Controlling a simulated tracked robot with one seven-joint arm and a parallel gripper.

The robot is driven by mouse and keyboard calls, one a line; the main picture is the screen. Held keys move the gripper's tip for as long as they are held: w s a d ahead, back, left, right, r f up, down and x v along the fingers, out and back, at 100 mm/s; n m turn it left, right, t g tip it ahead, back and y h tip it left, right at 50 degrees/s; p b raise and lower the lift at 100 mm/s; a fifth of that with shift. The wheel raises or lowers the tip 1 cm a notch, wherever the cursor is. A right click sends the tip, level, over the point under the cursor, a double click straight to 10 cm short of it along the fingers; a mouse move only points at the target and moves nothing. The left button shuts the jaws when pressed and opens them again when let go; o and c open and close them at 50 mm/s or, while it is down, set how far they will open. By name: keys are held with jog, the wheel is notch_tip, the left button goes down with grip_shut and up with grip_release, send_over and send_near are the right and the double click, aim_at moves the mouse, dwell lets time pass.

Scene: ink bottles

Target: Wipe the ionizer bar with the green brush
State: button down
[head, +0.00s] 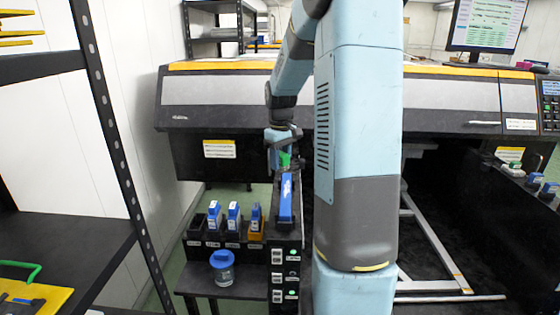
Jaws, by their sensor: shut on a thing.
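My gripper (282,148) is shut on the green brush (285,160), of which only a small green part shows beneath the fingers. It is at the far end of a black cabinet at the picture's middle. A long blue bar with white marks (286,200), which looks like the ionizer bar, lies lengthwise along the cabinet top. The brush is just beyond the bar's far end. I cannot tell whether the brush touches it.
Several blue-topped bottles or cartridges (234,218) stand in a labelled rack to the left. A clear jar with a blue lid (222,268) stands on a lower black shelf. A large printer (240,95) spans the back. A black shelf unit (70,240) is at left.

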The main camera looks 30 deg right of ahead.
jog(key=shift+r, duration=1.05)
